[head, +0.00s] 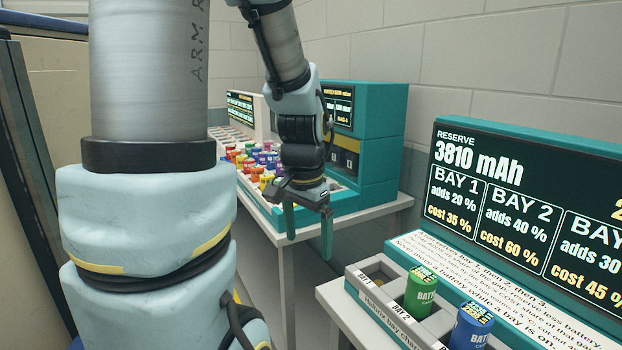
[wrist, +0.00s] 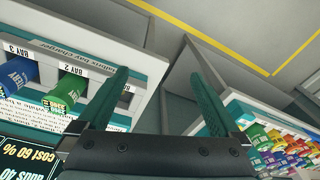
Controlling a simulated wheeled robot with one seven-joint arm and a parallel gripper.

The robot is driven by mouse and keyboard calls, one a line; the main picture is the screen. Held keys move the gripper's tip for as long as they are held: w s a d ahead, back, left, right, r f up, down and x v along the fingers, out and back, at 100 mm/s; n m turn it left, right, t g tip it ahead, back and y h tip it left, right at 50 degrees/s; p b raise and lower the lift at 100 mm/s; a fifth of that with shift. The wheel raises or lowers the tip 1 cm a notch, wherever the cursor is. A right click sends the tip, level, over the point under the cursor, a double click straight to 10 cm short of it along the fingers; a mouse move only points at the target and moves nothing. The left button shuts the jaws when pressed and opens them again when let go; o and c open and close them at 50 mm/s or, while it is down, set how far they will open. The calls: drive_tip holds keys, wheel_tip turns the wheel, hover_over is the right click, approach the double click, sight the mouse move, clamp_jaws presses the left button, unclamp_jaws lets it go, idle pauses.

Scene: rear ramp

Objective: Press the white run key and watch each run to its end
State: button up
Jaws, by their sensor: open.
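My gripper (head: 308,228) hangs open and empty, fingers down, over the gap between two white benches in the head view. Its two teal fingers stand apart with nothing between them in the wrist view (wrist: 160,78). I cannot make out a white run key in either view. The charger's teal display (head: 500,195) reads reserve 3810 mAh, with bay 1, 2 and 3 figures; its right side is cut off. In the charger tray (head: 365,272), a green battery (head: 421,291) stands at bay 2 and a blue battery (head: 472,325) to its right. Bay 1 looks empty.
Behind my gripper, a second bench (head: 385,208) carries many coloured batteries (head: 262,160) and a teal machine (head: 375,135) with small dark screens. The batteries show at lower right in the wrist view (wrist: 280,150). A grey block wall stands behind.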

drive_tip(key=s+a+f+n, duration=0.2)
drive_tip(key=a+f+n, duration=0.2)
drive_tip(key=a+n, duration=0.2)
drive_tip(key=shift+s+n+b, duration=0.3)
drive_tip(key=shift+n+b, duration=0.1)
drive_tip(key=shift+n, duration=0.2)
drive_tip(key=shift+a, duration=0.1)
idle(1.4)
